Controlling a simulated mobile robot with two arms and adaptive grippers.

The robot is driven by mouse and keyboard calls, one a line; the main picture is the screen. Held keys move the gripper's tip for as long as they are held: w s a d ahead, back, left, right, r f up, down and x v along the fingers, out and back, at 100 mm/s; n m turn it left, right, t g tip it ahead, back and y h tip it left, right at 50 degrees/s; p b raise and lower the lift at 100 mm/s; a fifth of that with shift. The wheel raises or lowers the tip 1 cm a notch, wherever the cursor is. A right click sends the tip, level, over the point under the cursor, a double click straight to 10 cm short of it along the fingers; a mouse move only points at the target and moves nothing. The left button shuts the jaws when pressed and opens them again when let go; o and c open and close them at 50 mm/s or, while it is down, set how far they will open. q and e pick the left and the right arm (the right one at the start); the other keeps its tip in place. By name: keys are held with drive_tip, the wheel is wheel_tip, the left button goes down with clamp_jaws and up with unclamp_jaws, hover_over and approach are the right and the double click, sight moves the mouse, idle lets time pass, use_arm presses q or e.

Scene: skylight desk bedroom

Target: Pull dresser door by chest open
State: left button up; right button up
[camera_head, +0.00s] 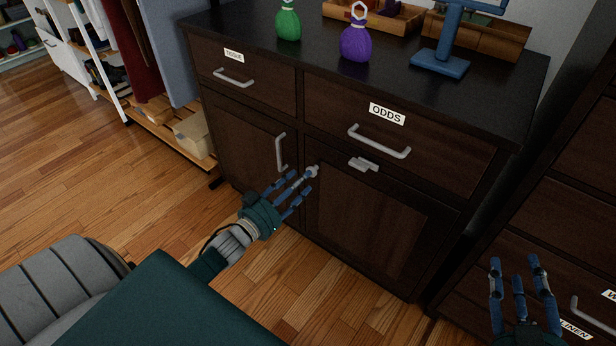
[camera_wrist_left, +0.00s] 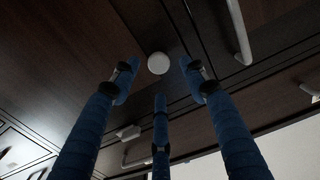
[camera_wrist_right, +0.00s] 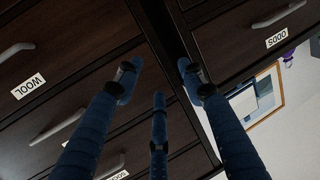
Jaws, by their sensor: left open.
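The dark brown dresser (camera_head: 380,90) has two labelled drawers above two doors. Its left door (camera_head: 235,140) has a vertical grey bar handle (camera_head: 281,152). Its right door (camera_head: 365,215) has a round pale knob (camera_head: 313,171) near the upper left corner. My left gripper (camera_head: 294,184) is open in front of the right door, its fingers pointing at the knob. In the left wrist view the knob (camera_wrist_left: 158,63) shows just beyond and between the spread fingertips, not gripped. My right gripper (camera_head: 522,270) is open and empty at the lower right, before another dark chest.
A grey latch-like piece (camera_head: 363,163) sits under the ODDS drawer handle (camera_head: 380,143). The dark chest (camera_head: 575,150) on the right has LINEN and WOOL (camera_wrist_right: 29,86) drawers. Wood floor (camera_head: 110,190) is clear at left.

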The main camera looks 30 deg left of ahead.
use_arm(q)
drive_tip(key=shift+w+d+b, duration=0.15)
drive_tip(key=shift+w+b, duration=0.35)
drive_tip(key=shift+w, duration=1.7)
use_arm(e)
wheel_tip(320, 180, up, 7)
drive_tip(key=a+t+y, duration=0.1)
drive_tip(key=t, duration=0.2)
drive_tip(key=shift+w, duration=0.2)
use_arm(q)
clamp_jaws()
